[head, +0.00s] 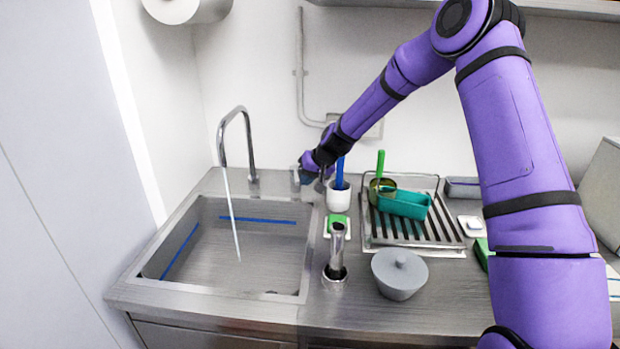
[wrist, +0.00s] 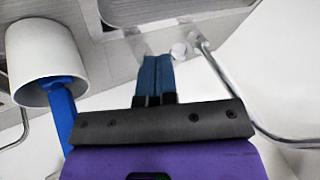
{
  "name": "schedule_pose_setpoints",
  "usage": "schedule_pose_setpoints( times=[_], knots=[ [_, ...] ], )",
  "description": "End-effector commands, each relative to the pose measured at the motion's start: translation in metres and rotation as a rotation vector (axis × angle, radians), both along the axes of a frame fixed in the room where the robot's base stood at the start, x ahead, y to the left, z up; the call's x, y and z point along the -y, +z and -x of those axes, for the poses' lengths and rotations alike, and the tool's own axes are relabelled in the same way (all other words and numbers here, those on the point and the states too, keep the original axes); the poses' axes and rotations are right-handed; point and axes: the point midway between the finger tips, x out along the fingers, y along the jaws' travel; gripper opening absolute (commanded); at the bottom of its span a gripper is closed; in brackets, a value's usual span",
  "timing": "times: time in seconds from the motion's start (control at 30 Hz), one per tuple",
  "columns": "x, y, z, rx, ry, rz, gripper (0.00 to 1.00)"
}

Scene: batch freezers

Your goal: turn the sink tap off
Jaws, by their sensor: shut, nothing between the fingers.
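The sink tap (head: 250,145) is a chrome gooseneck at the back of the steel sink (head: 170,280), and a thin stream of water (head: 230,215) runs from its spout into the basin. In the wrist view the tap's chrome pipe (wrist: 222,75) rises at the right of my fingers. A small pale round knob (wrist: 179,50) stands close to the fingertips, beside the pipe's base; I cannot tell whether they touch. My gripper (head: 304,179) is low over the counter, right of the tap. Its blue fingers (wrist: 155,70) are together and empty. The knob is unclear in the head view.
A white cup (head: 339,199) with a blue-handled tool stands just right of my gripper. A drying rack (head: 440,240) with a teal tray (head: 404,204), a grey lidded bowl (head: 399,275) and a metal cylinder (head: 337,245) are on the counter. The basin is empty.

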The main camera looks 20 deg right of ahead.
Motion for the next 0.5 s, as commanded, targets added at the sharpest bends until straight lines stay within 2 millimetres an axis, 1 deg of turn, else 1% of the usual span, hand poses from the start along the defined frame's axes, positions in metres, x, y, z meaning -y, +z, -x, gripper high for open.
schedule_pose_setpoints(
  times=[0.17, 0.27, 0.5],
  knots=[
    [0.0, 0.0, 0.0, 0.0, 0.0, 0.0, 0.0],
    [-0.004, 0.0, 0.0, 0.0, 0.002, 0.0, 0.0],
    [-0.032, 0.0, -0.003, -0.001, 0.004, 0.0, 0.0]
  ],
)
